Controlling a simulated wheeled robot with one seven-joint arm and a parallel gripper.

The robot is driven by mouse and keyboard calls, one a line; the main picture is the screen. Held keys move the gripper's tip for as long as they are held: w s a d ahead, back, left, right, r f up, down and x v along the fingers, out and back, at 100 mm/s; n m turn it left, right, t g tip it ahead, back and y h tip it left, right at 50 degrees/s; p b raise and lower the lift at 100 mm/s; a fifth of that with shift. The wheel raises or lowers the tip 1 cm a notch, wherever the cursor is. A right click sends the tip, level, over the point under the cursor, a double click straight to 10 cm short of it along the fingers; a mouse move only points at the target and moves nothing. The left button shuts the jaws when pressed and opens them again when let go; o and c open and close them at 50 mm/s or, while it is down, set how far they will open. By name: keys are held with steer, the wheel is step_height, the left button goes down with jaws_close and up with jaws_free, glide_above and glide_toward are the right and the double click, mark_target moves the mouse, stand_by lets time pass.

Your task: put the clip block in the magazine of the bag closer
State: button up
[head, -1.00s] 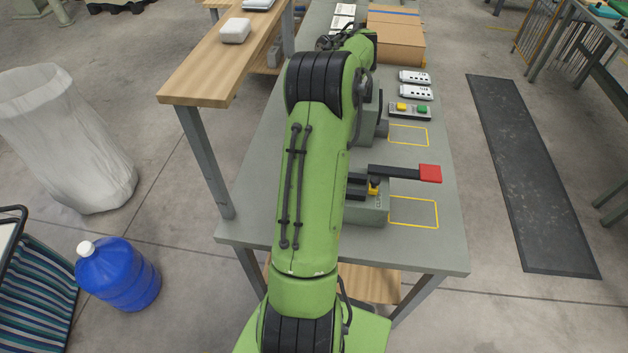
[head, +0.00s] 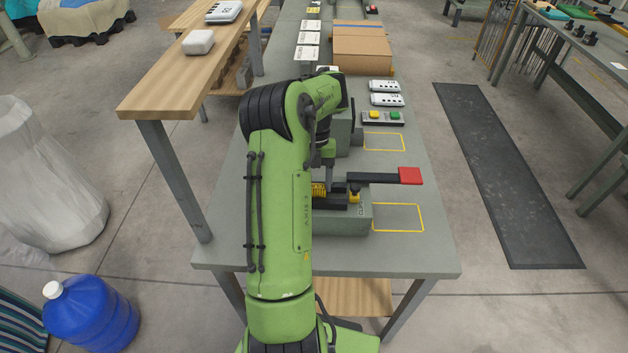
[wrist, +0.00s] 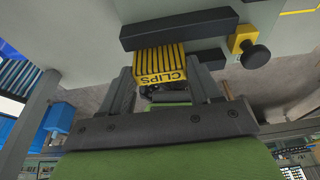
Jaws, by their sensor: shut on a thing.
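The clip block (wrist: 161,63) is yellow with black stripes and the word CLIPS. My gripper (wrist: 163,76) is shut on it, one finger on each side. The bag closer (head: 345,222) is a grey machine with a black lever ending in a red handle (head: 410,176). Its magazine (wrist: 180,29) shows as dark rails in the wrist view, and the block's far end is close against them. I cannot tell whether the block is inside the slot. A yellow latch with a black knob (wrist: 255,56) sits to the right. In the head view the block (head: 319,189) is partly hidden by my arm.
The yellow-outlined square (head: 397,217) right of the closer is empty. Behind stand a second grey machine (head: 343,130), a button box (head: 383,118), white devices (head: 386,99) and cardboard boxes (head: 362,50). A raised wooden shelf (head: 165,75) is left of the bench.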

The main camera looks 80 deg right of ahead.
steer(key=o, duration=1.1)
steer(key=p+v, duration=0.7)
steer(key=v, duration=0.5)
steer(key=shift+w+r, duration=0.1)
